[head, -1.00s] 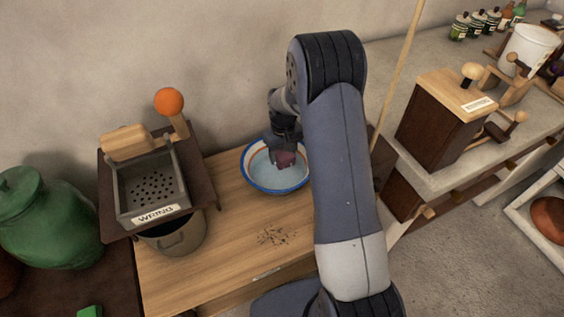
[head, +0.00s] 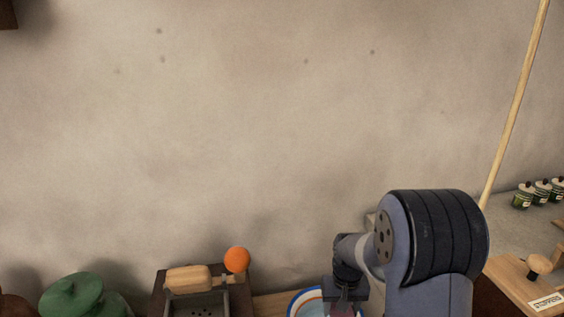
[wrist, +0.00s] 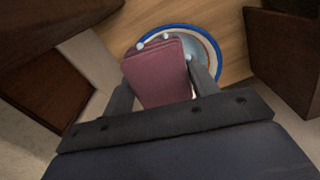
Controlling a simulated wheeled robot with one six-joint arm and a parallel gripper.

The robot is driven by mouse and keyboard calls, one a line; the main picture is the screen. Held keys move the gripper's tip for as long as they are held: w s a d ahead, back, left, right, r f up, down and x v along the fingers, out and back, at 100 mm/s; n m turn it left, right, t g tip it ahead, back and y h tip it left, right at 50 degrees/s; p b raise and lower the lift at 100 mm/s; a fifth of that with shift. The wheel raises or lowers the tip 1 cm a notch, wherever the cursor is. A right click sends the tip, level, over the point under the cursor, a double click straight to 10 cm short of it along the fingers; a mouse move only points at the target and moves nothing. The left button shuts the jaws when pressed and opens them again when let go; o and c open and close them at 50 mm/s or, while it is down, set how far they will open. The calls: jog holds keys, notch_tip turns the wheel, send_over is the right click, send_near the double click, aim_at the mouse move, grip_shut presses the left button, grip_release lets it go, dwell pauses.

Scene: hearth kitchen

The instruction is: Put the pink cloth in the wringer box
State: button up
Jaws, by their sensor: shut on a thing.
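The pink cloth (wrist: 160,82), a dull pink folded piece, is between the two fingers of my gripper (wrist: 160,70) in the wrist view. My gripper is shut on it. The blue-rimmed bowl (wrist: 213,52) of water shows beyond the cloth, partly covered by it. In the head view, my gripper (head: 343,302) is at the bottom edge beside the bowl (head: 301,303), and only a little of the cloth shows. The wringer box (head: 180,306), with a wooden roller (head: 189,279) and an orange knob (head: 237,260), is left of my gripper, cut off by the bottom edge.
A wooden pole (head: 515,105) leans at the right, near small jars (head: 541,190) and a wooden-topped box (head: 522,283). The plain wall (head: 220,130) fills most of the head view.

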jog(key=p, duration=0.1)
jog(key=r+p, duration=0.1)
jog(key=shift+s+r+p, duration=0.25)
jog(key=shift+s+p, duration=0.1)
jog(key=shift+p, duration=0.05)
jog(key=shift+s+p, duration=0.3)
jog(key=shift+p, duration=0.7)
jog(key=shift+f, duration=0.2)
